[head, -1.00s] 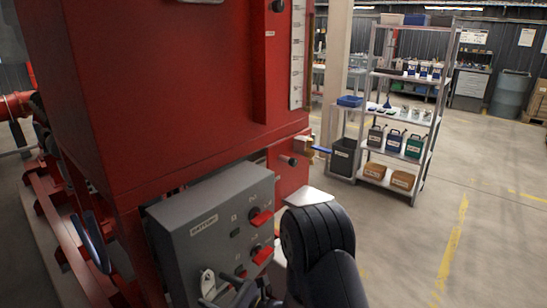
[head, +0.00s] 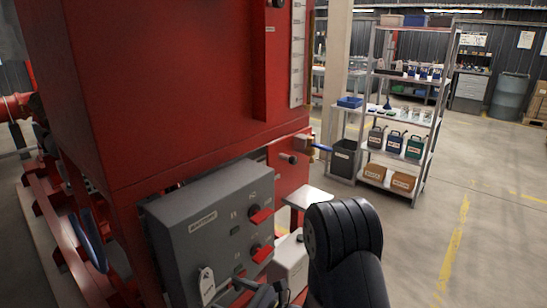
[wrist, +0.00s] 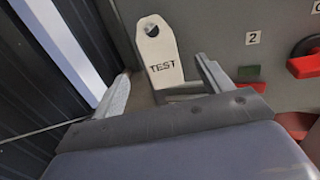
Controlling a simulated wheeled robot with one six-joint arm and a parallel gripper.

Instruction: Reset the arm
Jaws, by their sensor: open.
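My black arm (head: 345,250) shows at the bottom of the head view. My gripper (wrist: 165,88) is open in the wrist view, its two grey fingers apart with nothing held between them. A white tag marked TEST (wrist: 160,55) hangs on the grey control panel, beyond the gap between the fingers. In the head view the tag (head: 207,286) is at the panel's lower left, and my gripper is at the bottom edge, partly cut off. The grey panel (head: 185,215) carries red switch handles (head: 261,215).
The large red pump cabinet (head: 190,90) fills the left and stands close to my arm. A metal shelf (head: 388,112) with bottles and jugs stands at the back right, beside a dark bin (head: 344,158). The floor (head: 490,240) on the right is clear.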

